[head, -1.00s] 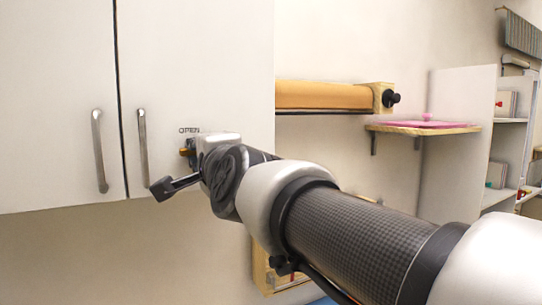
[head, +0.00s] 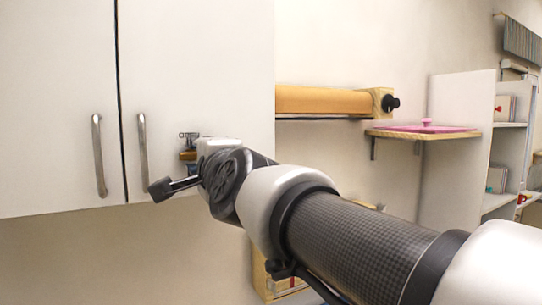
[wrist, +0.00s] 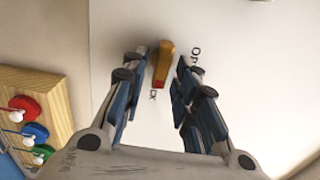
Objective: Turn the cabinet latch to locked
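The cabinet latch is a brass-coloured lever (wrist: 165,60) with a red end. It also shows in the head view (head: 187,155), partly hidden by my gripper (head: 190,168). In the wrist view my gripper (wrist: 160,62) is open, with a finger on each side of the lever and a gap visible. I cannot tell whether either finger touches it. The red end points toward a small, partly readable label (wrist: 153,95). The OPEN label (wrist: 194,58) lies beside the lever, past the right finger. The latch sits on the white cabinet door (head: 200,60).
Two metal door handles (head: 98,155) (head: 143,150) stand left of my gripper. A wooden rack (wrist: 50,95) with red, blue and green round pieces is at the lower left in the wrist view. A roller (head: 325,99) and a shelf with a pink item (head: 425,128) are to the right.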

